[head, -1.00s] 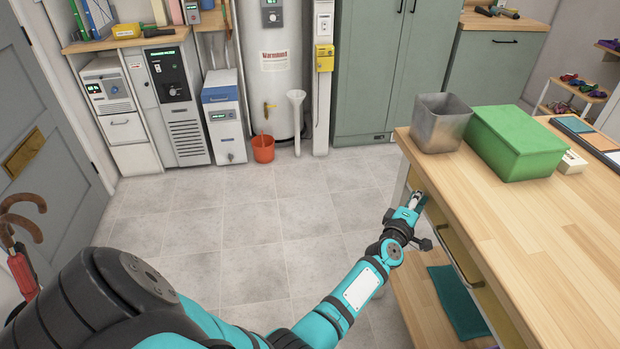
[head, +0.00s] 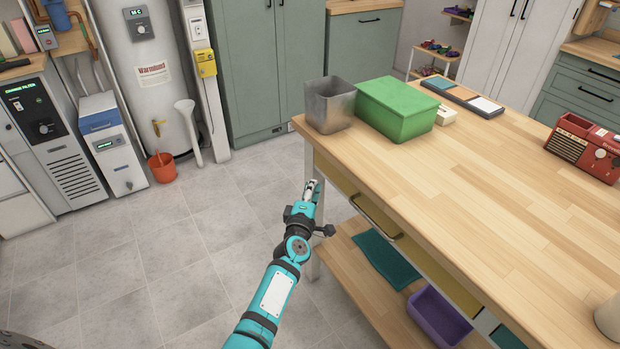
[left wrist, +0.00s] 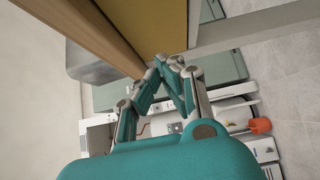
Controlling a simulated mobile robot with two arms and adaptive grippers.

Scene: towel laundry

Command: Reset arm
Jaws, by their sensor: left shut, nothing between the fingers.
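My left arm reaches forward from the bottom of the head view. Its left gripper (head: 313,187) is beside the left edge of the wooden worktable (head: 470,190), a little below the tabletop, over the floor side. In the left wrist view the gripper's fingertips (left wrist: 168,62) come together and nothing is between them. The underside and leg of the table are close to the fingers there. My right gripper does not show.
On the table stand a grey metal bin (head: 330,108), a green box (head: 396,112) and a red radio (head: 584,148). A teal towel (head: 386,258) and a purple bin (head: 438,316) are on the lower shelf. A red bucket (head: 162,166) stands on the floor. Open tiled floor lies left.

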